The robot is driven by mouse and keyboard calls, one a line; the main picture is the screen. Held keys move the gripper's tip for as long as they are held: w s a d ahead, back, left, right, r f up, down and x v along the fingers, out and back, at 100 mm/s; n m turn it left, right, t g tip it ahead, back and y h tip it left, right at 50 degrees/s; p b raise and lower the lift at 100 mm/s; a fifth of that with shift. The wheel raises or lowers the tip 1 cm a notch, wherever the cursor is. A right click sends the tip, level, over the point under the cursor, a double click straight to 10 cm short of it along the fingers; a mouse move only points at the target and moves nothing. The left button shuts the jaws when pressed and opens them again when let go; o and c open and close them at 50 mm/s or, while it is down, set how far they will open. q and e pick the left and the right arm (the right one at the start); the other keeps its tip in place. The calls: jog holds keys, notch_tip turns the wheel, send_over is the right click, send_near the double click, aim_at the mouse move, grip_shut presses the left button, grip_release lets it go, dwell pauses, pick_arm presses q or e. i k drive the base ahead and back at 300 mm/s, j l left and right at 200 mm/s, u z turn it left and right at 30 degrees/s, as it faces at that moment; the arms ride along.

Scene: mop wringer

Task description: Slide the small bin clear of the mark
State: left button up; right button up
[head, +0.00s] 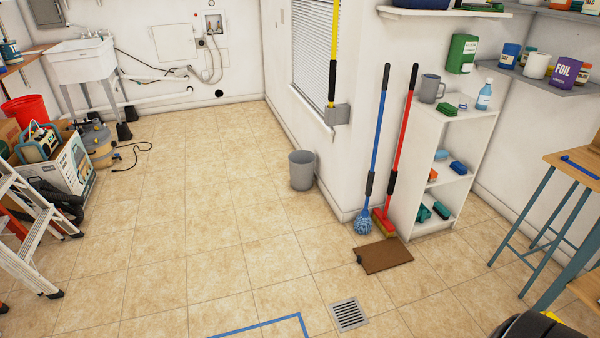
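The small grey bin (302,172) stands upright on the tiled floor against the white wall, near the corner by the blind. A blue tape mark (258,326) lies on the floor at the bottom of the head view; only one corner of it shows, and the rest is cut off by the lower edge. The bin is well apart from the visible tape, with bare tiles between them. Neither of my grippers is in view.
A blue mop (375,150) and a red broom (402,140) lean by the white shelf unit (412,175). A brown mat (384,256) and a floor drain (348,314) lie in front. A stepladder (35,235) stands at left. The middle floor is clear.

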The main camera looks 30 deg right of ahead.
aim_at(301, 162)
jog(key=i+j+z, duration=0.1)
jog(key=i, duration=0.65)
jog(key=i+l+z, duration=0.2)
jog(key=i, duration=1)
jog(key=i+j+z, duration=0.2)
jog(key=i, duration=0.95)
jog(key=i+z, duration=0.2)
jog(key=i, duration=0.3)
jog(key=i+z, duration=0.2)
jog(key=i, duration=0.25)
jog(key=i+j+z, duration=0.2)
jog(key=i, duration=0.3)
jog(key=i+j+z, duration=0.2)
jog(key=i, duration=0.25)
